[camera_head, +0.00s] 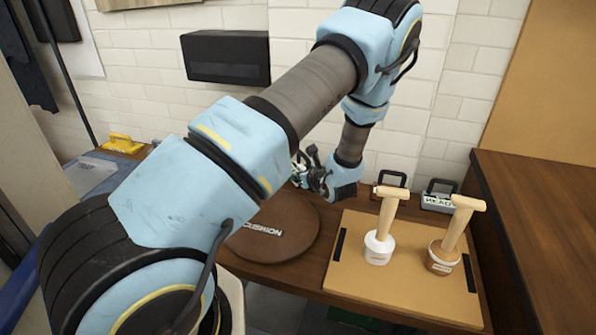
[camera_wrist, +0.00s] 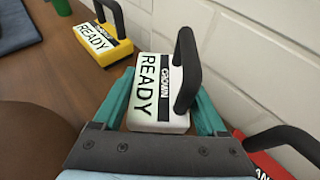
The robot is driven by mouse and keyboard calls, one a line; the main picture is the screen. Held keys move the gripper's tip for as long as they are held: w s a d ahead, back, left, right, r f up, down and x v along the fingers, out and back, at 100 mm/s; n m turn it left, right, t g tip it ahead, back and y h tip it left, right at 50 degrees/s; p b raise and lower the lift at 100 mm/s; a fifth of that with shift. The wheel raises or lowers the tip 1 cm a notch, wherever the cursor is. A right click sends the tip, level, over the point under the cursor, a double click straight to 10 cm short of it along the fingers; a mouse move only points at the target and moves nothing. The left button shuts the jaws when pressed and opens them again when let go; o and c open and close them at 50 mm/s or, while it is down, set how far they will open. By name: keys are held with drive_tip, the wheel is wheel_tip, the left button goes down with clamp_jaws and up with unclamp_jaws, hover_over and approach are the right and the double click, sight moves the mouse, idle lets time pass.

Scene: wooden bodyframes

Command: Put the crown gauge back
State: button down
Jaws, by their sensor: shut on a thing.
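The crown gauge (camera_wrist: 150,116) is a white block with a black loop handle and labels reading "CROWN" and "READY". In the wrist view it sits between the two teal fingers of my gripper (camera_wrist: 165,104), which is shut on it. It is upright, close to the wall, over or on the brown wooden bench. I cannot tell whether its underside touches the bench. In the head view my gripper (camera_head: 314,178) is at the back of the bench near the wall, and the gauge is not clearly visible there.
A yellow gauge (camera_wrist: 102,45) marked "READY" stands to the left, and a red one (camera_wrist: 270,160) is close on the right. In the head view, a round brown cushion (camera_head: 270,232) and a tan board (camera_head: 400,280) with two wooden-handled tools lie in front.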

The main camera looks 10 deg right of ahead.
drive_tip(key=shift+f, duration=0.35)
drive_tip(key=shift+f, duration=0.1)
